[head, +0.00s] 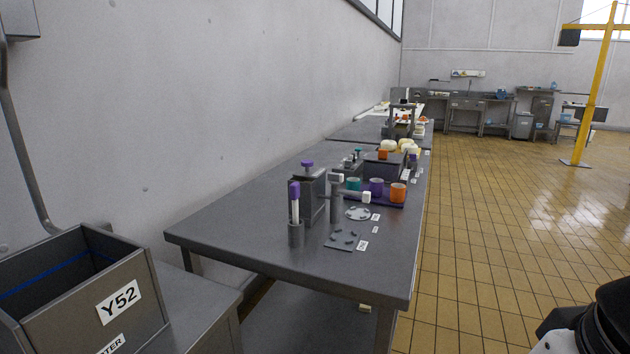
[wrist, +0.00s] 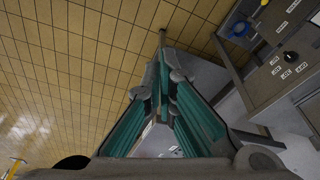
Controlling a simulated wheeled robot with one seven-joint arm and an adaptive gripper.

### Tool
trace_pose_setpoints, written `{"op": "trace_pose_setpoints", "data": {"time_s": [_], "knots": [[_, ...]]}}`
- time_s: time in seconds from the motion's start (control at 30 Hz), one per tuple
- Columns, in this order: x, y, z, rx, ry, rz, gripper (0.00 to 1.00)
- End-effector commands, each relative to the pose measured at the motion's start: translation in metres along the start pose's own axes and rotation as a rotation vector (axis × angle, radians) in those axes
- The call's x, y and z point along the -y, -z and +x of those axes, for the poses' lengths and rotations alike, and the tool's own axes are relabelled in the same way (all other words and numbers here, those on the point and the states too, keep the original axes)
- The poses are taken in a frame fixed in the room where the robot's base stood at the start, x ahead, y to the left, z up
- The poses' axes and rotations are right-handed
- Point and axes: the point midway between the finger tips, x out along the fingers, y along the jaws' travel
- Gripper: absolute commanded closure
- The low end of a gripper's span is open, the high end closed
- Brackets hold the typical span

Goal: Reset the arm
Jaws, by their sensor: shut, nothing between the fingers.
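My gripper (wrist: 163,62) shows in the wrist view with its teal-lined fingers meeting at the tips. It is shut and nothing shows between the fingertips. It hangs over the tiled floor, left of a grey table seen at the right of that view. In the head view the gripper is out of frame. Only a dark and white part of my own body shows at the lower right corner there.
A long grey table (head: 260,225) runs along the left wall, holding a tube holder (head: 296,232), an orange cup (head: 398,192) and a purple cup (head: 376,187). A grey bin labelled Y52 (head: 135,325) stands lower left. Tiled floor (head: 500,230) is clear at right. A yellow post (head: 590,100) stands far right.

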Motion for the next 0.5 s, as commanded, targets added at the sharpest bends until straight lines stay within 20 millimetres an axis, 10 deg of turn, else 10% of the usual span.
{"op": "trace_pose_setpoints", "data": {"time_s": [0.5], "knots": [[-0.001, 0.011, -0.113, -0.138, -0.001, -0.003, 1.00]]}}
